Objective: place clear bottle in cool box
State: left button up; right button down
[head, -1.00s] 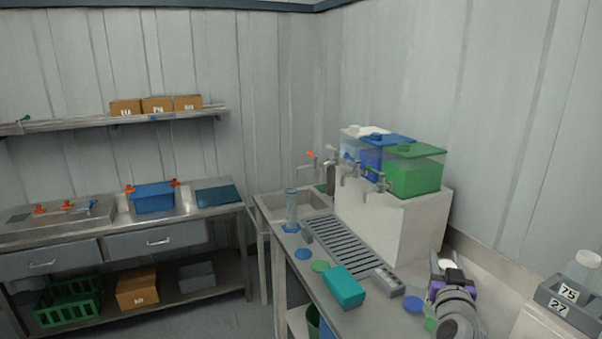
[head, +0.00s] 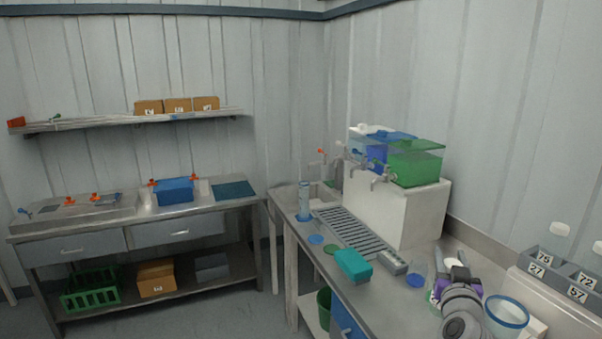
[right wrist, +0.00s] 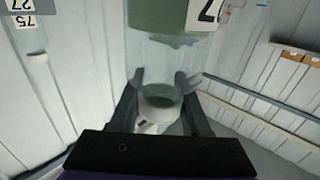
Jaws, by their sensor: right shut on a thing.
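My right gripper (right wrist: 160,88) is shut on a clear bottle (right wrist: 165,52) in the right wrist view. The bottle is see-through, with a green band and a white tag marked with a dark figure. In the head view my right gripper (head: 452,268) is over the right counter, and the bottle is mostly hidden there. A blue box (head: 174,191) with orange fittings at its sides stands on the far left steel bench; it may be the cool box. My left gripper is not in view.
The right counter holds a teal box (head: 353,266), a drain grate (head: 350,232), a clear vessel with blue base (head: 417,275), and a blue-rimmed vessel (head: 506,316). A numbered rack (head: 545,266) stands at right. Green-lidded tank (head: 415,163) is behind. Floor between benches looks clear.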

jog(key=shift+s+a+f, duration=0.15)
jog(key=shift+a+f, duration=0.05)
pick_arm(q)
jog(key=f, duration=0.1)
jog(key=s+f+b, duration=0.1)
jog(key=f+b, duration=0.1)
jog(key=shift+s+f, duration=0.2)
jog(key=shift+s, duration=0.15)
pick_arm(e)
jog(key=s+a+f, duration=0.1)
jog(key=a+f, duration=0.6)
jog(key=f, duration=0.6)
jog(key=s+a+f, duration=0.1)
jog(key=a+f, duration=0.7)
jog(key=f, duration=0.4)
jog(key=shift+s+f, duration=0.35)
jog(key=shift+f, duration=0.05)
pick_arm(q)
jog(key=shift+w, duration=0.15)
pick_arm(e)
jog(key=shift+d, duration=0.2)
